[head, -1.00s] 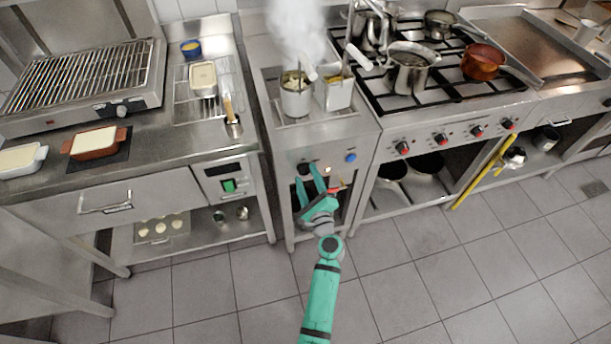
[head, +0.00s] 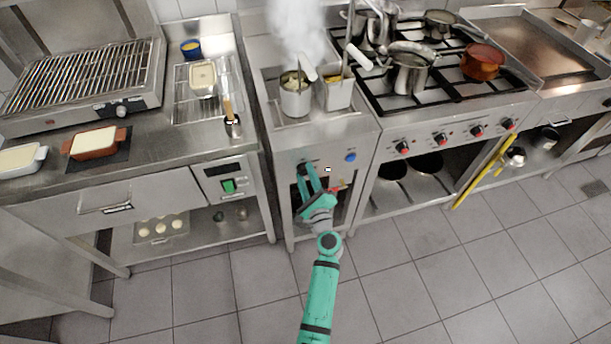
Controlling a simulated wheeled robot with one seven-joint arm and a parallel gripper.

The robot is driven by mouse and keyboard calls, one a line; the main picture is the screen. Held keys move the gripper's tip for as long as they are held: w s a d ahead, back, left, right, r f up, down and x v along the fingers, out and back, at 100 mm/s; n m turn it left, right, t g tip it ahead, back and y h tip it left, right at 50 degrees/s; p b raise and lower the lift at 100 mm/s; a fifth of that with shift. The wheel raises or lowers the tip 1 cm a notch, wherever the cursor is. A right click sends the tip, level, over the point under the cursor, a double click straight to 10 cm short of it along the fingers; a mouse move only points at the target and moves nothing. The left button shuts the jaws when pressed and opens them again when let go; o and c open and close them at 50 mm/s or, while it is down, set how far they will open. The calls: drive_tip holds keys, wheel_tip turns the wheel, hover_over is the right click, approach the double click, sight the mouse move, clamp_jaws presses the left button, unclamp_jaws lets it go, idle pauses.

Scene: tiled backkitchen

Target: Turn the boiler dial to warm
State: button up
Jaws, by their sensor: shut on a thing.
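The boiler (head: 322,140) is the narrow steel unit in the middle, with steam rising from its top. Its dark dial (head: 304,168) is on the left of the front panel, mostly hidden by my fingers. My green gripper (head: 306,175) reaches up to the panel from below and is shut on the dial. The dial's pointer and any markings are too small or hidden to read. A blue knob (head: 350,157) sits to the right on the same panel, apart from my gripper. A small pale light (head: 327,170) shows between them.
A pot (head: 295,97) and a square basket (head: 336,94) stand in the boiler top. The stove (head: 440,110) with red-marked knobs is on the right. A counter with a grill (head: 85,80) is on the left. The floor in front is clear.

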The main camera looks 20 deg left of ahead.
drive_tip(key=n, duration=0.5)
drive_tip(key=shift+s+f, duration=0.1)
drive_tip(key=n, duration=0.6)
idle(0.5)
drive_tip(key=o, duration=1)
drive_tip(key=shift+o, duration=0.2)
drive_tip(key=shift+d, duration=0.1)
drive_tip(key=v, duration=1)
drive_tip(key=shift+s+d, duration=0.25)
